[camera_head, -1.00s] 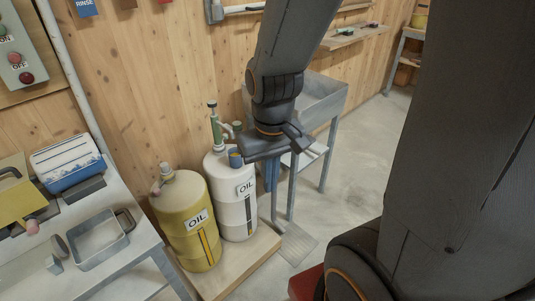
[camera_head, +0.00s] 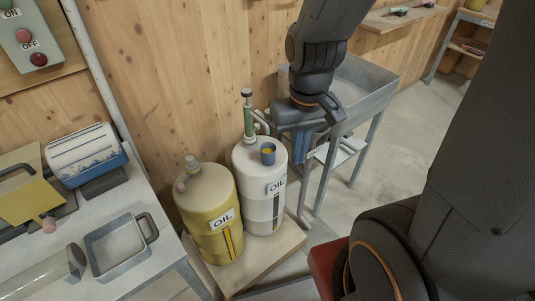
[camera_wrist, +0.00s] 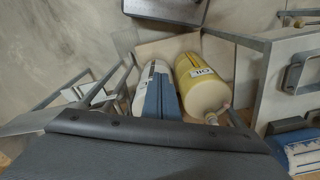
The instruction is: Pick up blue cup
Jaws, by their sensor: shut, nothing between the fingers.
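The small blue cup (camera_head: 268,153) stands upright on top of the white oil drum (camera_head: 262,195), with something yellow showing inside it. My gripper (camera_head: 300,158) hangs with its fingers down, just right of the cup and the drum's top, apart from the cup in the picture. Its two blue-grey fingers are together and hold nothing. In the wrist view the shut fingers (camera_wrist: 160,98) show in front of the white drum (camera_wrist: 144,88). I cannot make out the cup there.
A yellow oil drum (camera_head: 208,215) stands left of the white one on a wooden platform (camera_head: 262,268). A green-handled pump (camera_head: 248,118) rises beside the cup. A metal sink (camera_head: 365,98) stands right of my gripper. A workbench (camera_head: 150,255) with a tray is at left.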

